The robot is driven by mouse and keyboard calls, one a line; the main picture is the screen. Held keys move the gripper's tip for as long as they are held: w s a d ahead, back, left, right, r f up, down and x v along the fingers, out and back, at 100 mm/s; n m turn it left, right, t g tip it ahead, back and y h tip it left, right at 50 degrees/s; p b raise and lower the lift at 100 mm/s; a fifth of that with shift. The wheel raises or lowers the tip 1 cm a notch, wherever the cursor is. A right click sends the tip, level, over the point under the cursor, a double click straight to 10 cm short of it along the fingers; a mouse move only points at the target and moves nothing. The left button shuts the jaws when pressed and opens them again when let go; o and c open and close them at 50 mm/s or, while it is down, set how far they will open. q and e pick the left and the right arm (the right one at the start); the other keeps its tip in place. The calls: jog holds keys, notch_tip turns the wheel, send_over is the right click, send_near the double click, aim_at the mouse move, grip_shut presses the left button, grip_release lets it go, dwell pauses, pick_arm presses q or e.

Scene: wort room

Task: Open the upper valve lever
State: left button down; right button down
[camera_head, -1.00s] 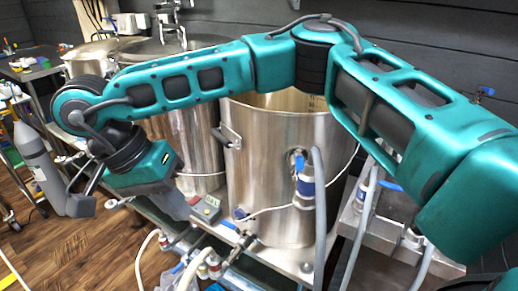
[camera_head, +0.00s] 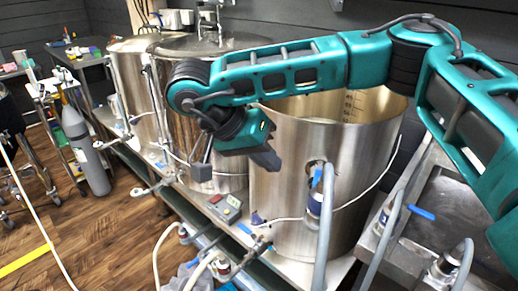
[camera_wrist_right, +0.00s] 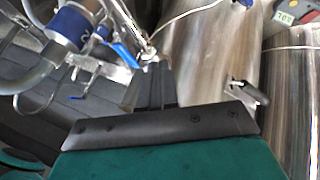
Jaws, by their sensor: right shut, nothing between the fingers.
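The upper valve (camera_head: 313,203) sits on the side of the large steel kettle (camera_head: 285,210), with a grey hose hanging from it. Its blue lever (camera_head: 317,178) stands roughly upright. My right gripper (camera_head: 268,160) is shut and empty, in front of the kettle wall and to the left of the lever. In the right wrist view, the shut fingers (camera_wrist_right: 152,75) are close to the blue lever (camera_wrist_right: 124,54), which lies just left of their tips. I cannot tell whether they touch. My left gripper is not in view.
A lower valve with a blue handle (camera_head: 245,229) and a small timer (camera_head: 226,207) are at the kettle's foot. Hoses and fittings crowd the front. A steel sink unit (camera_head: 450,205) is at right; a grey cylinder (camera_head: 85,150) stands left on open wooden floor.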

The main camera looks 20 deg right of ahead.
aim_at(319, 175)
jog(key=s+d+f, duration=0.2)
jog(key=d+f, duration=0.1)
jog(key=d, duration=0.2)
jog(key=shift+s+d+p, duration=0.15)
jog(key=shift+s+p, duration=0.2)
jog(key=shift+p, duration=0.05)
jog(key=shift+s+d+n, duration=0.4)
jog(key=shift+s+n, duration=0.15)
jog(key=shift+n, duration=0.05)
